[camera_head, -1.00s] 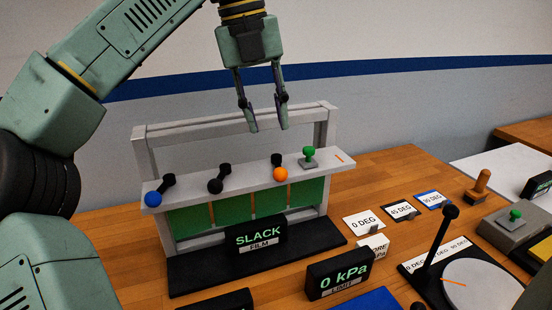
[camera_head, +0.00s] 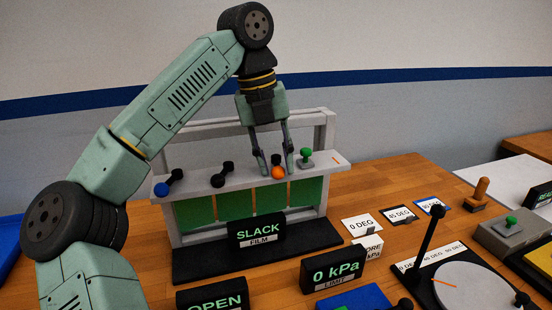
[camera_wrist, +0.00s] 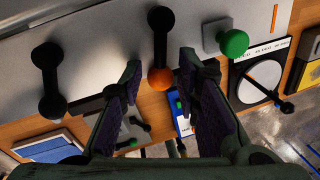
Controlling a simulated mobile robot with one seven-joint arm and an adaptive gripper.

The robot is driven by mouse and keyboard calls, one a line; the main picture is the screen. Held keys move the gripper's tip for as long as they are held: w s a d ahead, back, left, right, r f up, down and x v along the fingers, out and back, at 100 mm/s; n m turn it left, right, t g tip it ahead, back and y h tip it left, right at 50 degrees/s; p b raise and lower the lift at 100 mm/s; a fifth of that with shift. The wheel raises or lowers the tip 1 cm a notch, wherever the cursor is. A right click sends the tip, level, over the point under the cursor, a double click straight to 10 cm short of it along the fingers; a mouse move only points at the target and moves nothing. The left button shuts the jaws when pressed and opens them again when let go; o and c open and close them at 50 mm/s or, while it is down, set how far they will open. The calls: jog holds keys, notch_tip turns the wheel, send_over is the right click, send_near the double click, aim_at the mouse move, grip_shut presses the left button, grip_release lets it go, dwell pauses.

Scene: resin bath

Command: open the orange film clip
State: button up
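The orange film clip (camera_head: 278,172) is a short black lever with an orange ball end, on the light shelf (camera_head: 233,180) of the film frame. Its ball hangs toward the front edge of the shelf. My gripper (camera_head: 277,172) is open, pointing down, with one finger on each side of the orange clip. In the wrist view the orange ball (camera_wrist: 160,79) lies between the two fingers, with visible gaps, and the black lever (camera_wrist: 159,35) runs up from it. No contact shows.
A black-ended lever (camera_head: 222,175) and a blue-ended lever (camera_head: 168,183) stand left on the shelf. A green knob (camera_head: 305,158) stands close on the right. A "SLACK FILM" display (camera_head: 257,231) and a "0 kPa LIMIT" display (camera_head: 333,270) stand in front.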

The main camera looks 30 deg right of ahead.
grip_shut()
jog(key=shift+w+a+m+g, duration=0.15)
jog(key=shift+w+a+m, duration=0.1)
jog(key=shift+m, duration=0.65)
jog(key=shift+w+a+m+g, duration=0.15)
jog(key=shift+w+a+m, duration=0.1)
jog(key=shift+m, duration=0.65)
jog(key=shift+o, duration=0.2)
grip_release()
jog(key=v, duration=0.7)
jog(key=shift+r, duration=0.3)
jog(key=shift+f, duration=0.1)
